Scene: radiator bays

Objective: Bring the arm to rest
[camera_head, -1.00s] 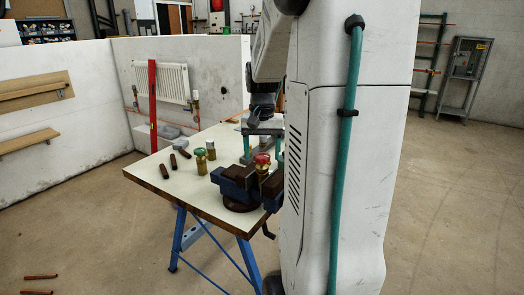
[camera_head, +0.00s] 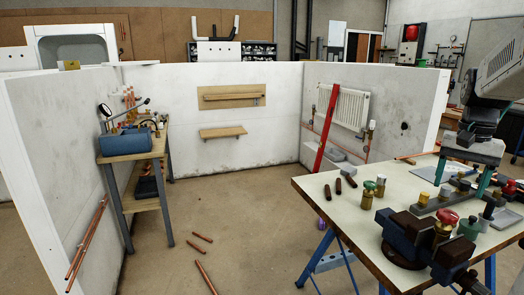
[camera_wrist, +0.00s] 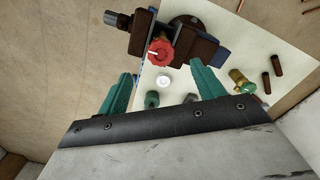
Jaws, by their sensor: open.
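My gripper (camera_head: 462,178) hangs at the right of the head view, over the workbench (camera_head: 315,187). Its two teal fingers are apart, with nothing seen held between them. In the wrist view my gripper (camera_wrist: 162,76) is also open. Past its fingers lie the bench top, a blue vice (camera_wrist: 196,48) and a red-capped brass valve (camera_wrist: 160,52). The arm above my gripper is partly cut off by the right edge of the head view.
On the bench are the vice (camera_head: 408,240), the red-capped valve (camera_head: 446,220), a green-capped valve (camera_head: 368,193) and several dark cylinders. A side bench (camera_head: 133,155) stands left. Copper pipes (camera_head: 205,276) lie on the floor. White walls enclose the bay; its middle floor is mostly clear.

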